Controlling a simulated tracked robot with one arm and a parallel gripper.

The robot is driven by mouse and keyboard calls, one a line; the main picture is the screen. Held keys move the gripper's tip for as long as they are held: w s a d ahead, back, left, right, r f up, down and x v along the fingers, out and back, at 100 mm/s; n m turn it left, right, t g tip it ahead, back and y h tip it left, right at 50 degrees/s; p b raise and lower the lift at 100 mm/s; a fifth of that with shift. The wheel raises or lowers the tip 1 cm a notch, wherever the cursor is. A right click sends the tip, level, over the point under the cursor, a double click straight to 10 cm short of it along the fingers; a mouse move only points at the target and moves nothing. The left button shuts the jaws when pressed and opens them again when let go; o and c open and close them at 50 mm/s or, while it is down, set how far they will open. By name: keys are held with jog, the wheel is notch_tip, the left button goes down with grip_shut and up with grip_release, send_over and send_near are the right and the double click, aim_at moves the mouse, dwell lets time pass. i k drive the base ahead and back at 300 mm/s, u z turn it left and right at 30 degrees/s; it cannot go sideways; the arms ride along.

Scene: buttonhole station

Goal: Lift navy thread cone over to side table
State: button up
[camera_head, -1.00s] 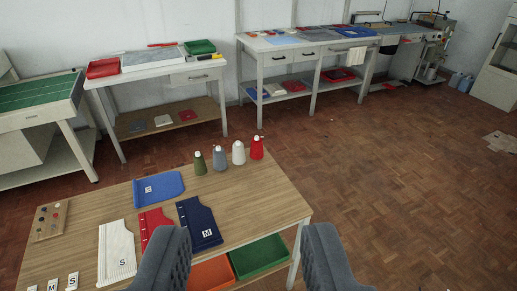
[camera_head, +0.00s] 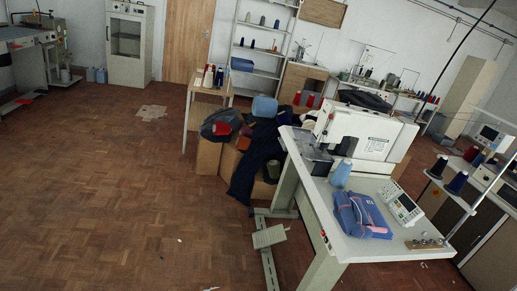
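Dark navy thread cones stand at the right edge, one (camera_head: 457,182) at the front and another (camera_head: 440,166) just behind it, on a white-topped machine stand. I cannot tell which one the task means. A small wooden side table (camera_head: 205,91) stands in the back centre, with several small bottles or cones in white, dark blue and red on it. My gripper is not in view.
A buttonhole machine (camera_head: 365,135) stands on a white table (camera_head: 345,240), with a light blue cone (camera_head: 341,173) and folded blue cloth (camera_head: 364,215). Boxes and a dark cloth heap (camera_head: 262,150) lie beside it. Parquet floor (camera_head: 110,210) at left is mostly clear.

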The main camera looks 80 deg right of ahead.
aim_at(458, 183)
jog(key=z, duration=0.5)
jog(key=i, duration=0.1)
jog(key=z, duration=3)
jog(key=k, duration=0.9)
jog(key=z, duration=0.2)
jog(key=i, duration=0.9)
jog(key=u, duration=0.05)
